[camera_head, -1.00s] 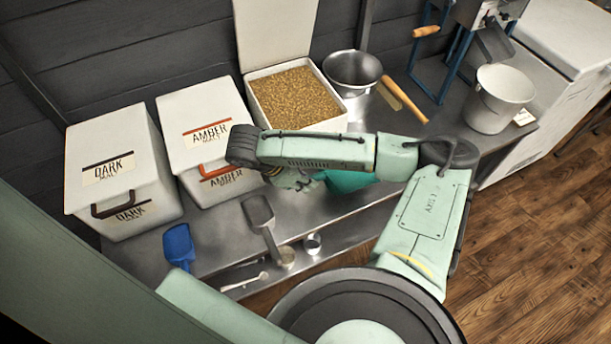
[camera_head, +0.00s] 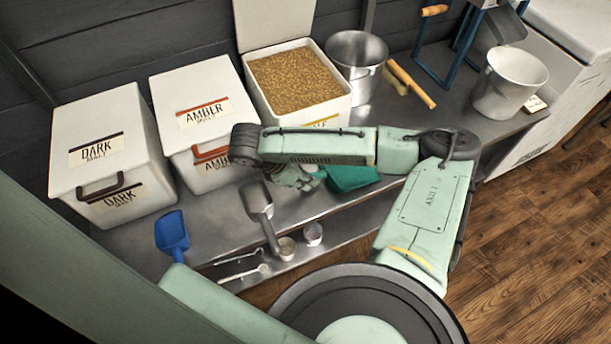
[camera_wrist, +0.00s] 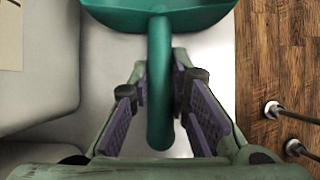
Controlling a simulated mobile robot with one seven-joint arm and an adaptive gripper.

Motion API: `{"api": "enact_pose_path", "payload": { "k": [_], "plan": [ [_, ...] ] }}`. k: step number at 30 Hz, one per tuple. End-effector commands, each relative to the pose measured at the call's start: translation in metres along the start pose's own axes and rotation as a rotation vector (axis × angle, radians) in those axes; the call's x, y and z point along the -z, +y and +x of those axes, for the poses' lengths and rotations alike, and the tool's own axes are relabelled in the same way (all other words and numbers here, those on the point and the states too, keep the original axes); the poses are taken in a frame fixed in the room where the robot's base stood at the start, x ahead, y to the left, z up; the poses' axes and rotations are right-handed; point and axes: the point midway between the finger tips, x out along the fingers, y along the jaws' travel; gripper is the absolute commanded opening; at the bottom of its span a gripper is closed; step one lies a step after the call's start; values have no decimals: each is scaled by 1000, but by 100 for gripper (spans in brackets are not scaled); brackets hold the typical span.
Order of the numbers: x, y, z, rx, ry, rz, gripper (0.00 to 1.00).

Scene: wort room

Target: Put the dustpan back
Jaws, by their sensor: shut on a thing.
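The teal dustpan (camera_head: 352,177) shows beside my forearm, over the front part of the steel bench. In the wrist view its wide pan (camera_wrist: 195,14) is at the top and its handle (camera_wrist: 160,100) runs down between my fingers. My gripper (camera_wrist: 162,85) is shut on that handle. In the head view my gripper (camera_head: 303,178) is partly hidden under my forearm, left of the pan. I cannot tell whether the pan touches the bench.
Dark (camera_head: 105,170) and amber (camera_head: 205,135) malt bins and an open grain bin (camera_head: 340,108) line the back. A blue scoop (camera_head: 172,232) and metal scoop (camera_head: 257,200) lie in front. Steel pots (camera_head: 357,55) (camera_head: 508,85) stand right. Bare bench shows (camera_head: 425,118) behind my arm.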

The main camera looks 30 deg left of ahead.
Motion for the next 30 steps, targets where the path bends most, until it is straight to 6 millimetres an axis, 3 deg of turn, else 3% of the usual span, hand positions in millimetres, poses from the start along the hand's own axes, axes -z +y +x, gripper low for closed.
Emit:
{"api": "enact_pose_path", "payload": {
  "k": [4,5,15,25,30],
  "plan": [
    [-1,0,-1,0,-1,0,0],
    [-1,0,-1,0,-1,0,18],
    [0,0,-1,0,0,0,40],
    [0,0,-3,0,1,-1,40],
    [1,1,-24,-4,3,-2,40]
  ]
}}
